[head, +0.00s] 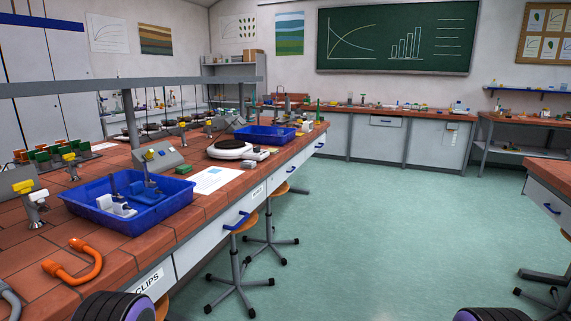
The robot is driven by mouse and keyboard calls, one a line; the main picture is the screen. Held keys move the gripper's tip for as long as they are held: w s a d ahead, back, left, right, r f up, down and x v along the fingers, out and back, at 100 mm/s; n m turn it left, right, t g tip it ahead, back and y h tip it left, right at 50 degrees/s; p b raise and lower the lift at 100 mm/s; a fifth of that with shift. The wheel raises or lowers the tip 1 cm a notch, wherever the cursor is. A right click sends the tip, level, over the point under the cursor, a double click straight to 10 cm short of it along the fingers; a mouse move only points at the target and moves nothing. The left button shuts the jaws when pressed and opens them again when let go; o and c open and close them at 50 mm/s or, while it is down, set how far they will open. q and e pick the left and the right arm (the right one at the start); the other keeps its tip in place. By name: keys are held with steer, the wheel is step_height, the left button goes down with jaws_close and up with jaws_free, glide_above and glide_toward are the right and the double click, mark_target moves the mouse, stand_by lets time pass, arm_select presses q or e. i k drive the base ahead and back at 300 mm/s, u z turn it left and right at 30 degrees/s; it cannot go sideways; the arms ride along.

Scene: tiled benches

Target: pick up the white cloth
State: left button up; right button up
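I cannot make out a white cloth with certainty. A flat white sheet with a blue mark (216,180) lies on the near tiled bench (120,250), right of a blue tray (138,229); it looks like paper. A small pale thing (452,126) hangs at the front of the far bench, too small to tell what it is. White pieces (115,205) lie inside the near blue tray and look like hard equipment. Neither of my grippers shows; only dark rounded parts with purple, probably mine, show at the bottom edge.
An orange hose (75,265) lies at the bench's near edge. A hotplate-like device (230,149) and a second blue tray (265,134) stand farther along. Stools (238,280) stand beside the bench. The green floor (370,220) is open in the middle; another bench (553,180) borders it at right.

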mark_target(245, 163)
steer(key=z, duration=0.65)
steer(key=i, duration=1.65)
steer(key=u, duration=0.5)
